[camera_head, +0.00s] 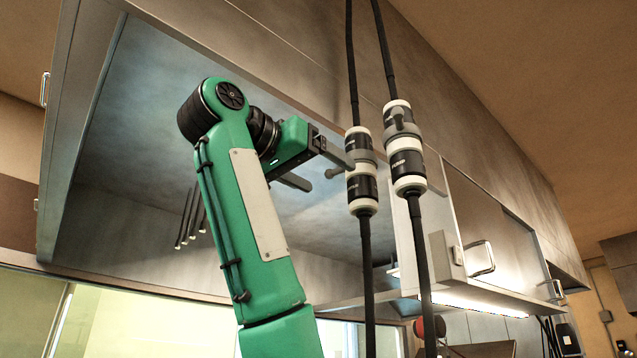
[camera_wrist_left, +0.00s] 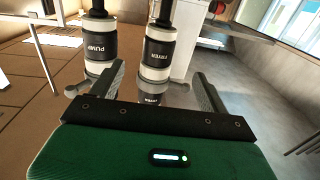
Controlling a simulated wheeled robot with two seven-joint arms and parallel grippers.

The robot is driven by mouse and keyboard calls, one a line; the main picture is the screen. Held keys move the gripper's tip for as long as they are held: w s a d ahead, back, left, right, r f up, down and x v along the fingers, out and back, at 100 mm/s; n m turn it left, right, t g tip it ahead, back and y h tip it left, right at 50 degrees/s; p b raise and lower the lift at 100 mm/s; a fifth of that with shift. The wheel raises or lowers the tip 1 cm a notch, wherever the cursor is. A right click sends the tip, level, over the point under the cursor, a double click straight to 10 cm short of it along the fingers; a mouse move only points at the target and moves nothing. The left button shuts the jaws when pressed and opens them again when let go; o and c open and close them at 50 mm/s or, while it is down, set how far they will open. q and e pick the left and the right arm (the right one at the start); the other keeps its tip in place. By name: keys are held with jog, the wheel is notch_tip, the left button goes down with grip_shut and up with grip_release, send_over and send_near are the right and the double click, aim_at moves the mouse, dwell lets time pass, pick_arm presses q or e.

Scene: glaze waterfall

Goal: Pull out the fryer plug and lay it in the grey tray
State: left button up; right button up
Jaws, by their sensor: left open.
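The fryer connector (camera_head: 361,190) hangs on a black cable, left of the similar pump connector (camera_head: 404,165). Each has white and black bands and a grey collar in the middle. In the left wrist view the FRYER label is upside down on the fryer connector (camera_wrist_left: 158,50), and PUMP is on the pump connector (camera_wrist_left: 100,45) to its left. My left gripper (camera_head: 327,175) is open, with its fingers pointing at the fryer connector. In the left wrist view the fryer connector shows between the fingers (camera_wrist_left: 159,76), not gripped. I cannot make out the grey tray. My right gripper is not in view.
A steel hood (camera_head: 300,50) spans above and behind the arm. Several dark rods (camera_head: 190,215) hang at its left. A lit steel cabinet (camera_head: 500,245) stands behind the cables at right. The pump cable (camera_head: 421,260) hangs close beside the fryer cable.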

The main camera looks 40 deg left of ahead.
aim_at(353, 192)
pick_arm(q)
jog(key=w+p, duration=0.4)
jog(key=p, duration=0.1)
jog(key=w+p, duration=0.2)
jog(key=p, duration=0.1)
jog(key=shift+w+d+r, duration=0.1)
jog(key=shift+w+r, duration=0.1)
jog(key=shift+r, duration=0.1)
jog(key=w, duration=0.4)
jog(key=shift+f, duration=0.3)
jog(key=shift+w, duration=0.55)
jog(key=shift+s, duration=0.1)
jog(key=c, duration=1.4)
jog(key=shift+c, duration=0.2)
jog(key=shift+f+b, duration=0.2)
jog(key=shift+b, duration=0.1)
